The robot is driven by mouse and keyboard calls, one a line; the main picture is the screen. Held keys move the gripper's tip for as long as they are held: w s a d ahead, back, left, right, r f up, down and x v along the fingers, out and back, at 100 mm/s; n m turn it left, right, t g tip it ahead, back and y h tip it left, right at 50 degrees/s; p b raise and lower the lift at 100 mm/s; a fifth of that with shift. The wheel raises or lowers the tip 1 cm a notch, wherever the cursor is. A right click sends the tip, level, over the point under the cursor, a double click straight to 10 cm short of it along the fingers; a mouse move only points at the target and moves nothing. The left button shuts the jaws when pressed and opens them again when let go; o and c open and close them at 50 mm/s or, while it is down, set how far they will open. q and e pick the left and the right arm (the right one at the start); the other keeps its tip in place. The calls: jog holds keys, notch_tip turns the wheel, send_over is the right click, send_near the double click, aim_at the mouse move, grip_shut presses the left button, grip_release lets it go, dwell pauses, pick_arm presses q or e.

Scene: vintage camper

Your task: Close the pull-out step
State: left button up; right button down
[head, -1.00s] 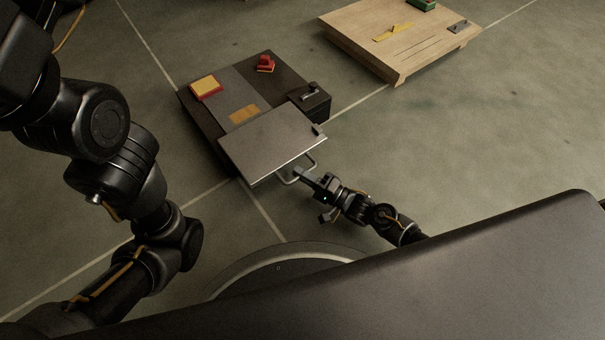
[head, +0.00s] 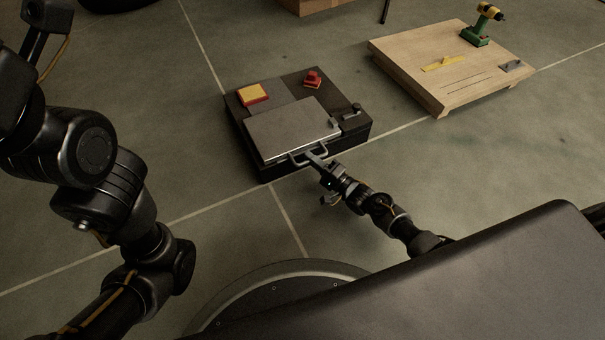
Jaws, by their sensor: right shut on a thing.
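The pull-out step (head: 290,128) is a flat grey panel with a metal loop handle (head: 307,155) on its front edge. It lies over the dark low box (head: 246,134), its front edge close to the box's front side. Whether a small gap is left there I cannot tell. My right gripper (head: 313,158) is shut on the handle at the front of the step. My left arm (head: 110,190) stands at the left of the head view; its gripper is out of the picture.
A yellow-and-red block (head: 252,94) and a red object (head: 313,79) sit on the box. A low wooden platform (head: 440,75) with a green-and-yellow drill (head: 482,25) stands to the right. The floor around the box is clear.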

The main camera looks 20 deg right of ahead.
jog(key=shift+w, duration=0.4)
jog(key=c, duration=1.5)
grip_release()
jog(key=shift+w+a, duration=0.1)
jog(key=shift+a, duration=0.05)
jog(key=p+v, duration=0.4)
jog(key=v, duration=0.6)
jog(key=shift+s+d+f, duration=0.1)
jog(key=shift+s+d, duration=0.15)
jog(key=shift+s, duration=0.15)
